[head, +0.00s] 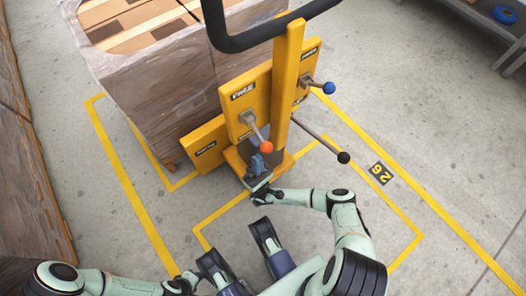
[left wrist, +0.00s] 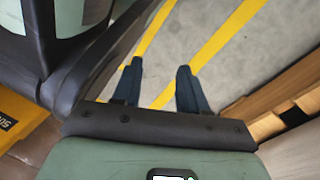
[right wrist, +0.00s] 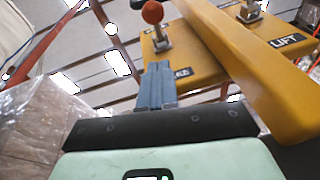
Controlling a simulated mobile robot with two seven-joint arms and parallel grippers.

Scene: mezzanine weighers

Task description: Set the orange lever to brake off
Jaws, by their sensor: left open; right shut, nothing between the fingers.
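The orange lever (head: 266,147) is a short metal rod with an orange ball knob on the front of a yellow pallet-truck panel (head: 256,77). In the head view it points down and right; its knob also shows at the top of the right wrist view (right wrist: 152,12). My right gripper (head: 258,163) is shut and empty just below the knob, and looks apart from it. Its fingers (right wrist: 157,65) partly cover a label ending in "KE". My left gripper (left wrist: 160,65) is open and empty above the floor, low at the left, away from the lever.
A lever with a blue knob (head: 328,88) and one with a black knob (head: 343,157) stick out to the right. A black handle bar (head: 250,38) arches above. A wrapped pallet load (head: 165,90) stands at the left. The marked floor at the right is clear.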

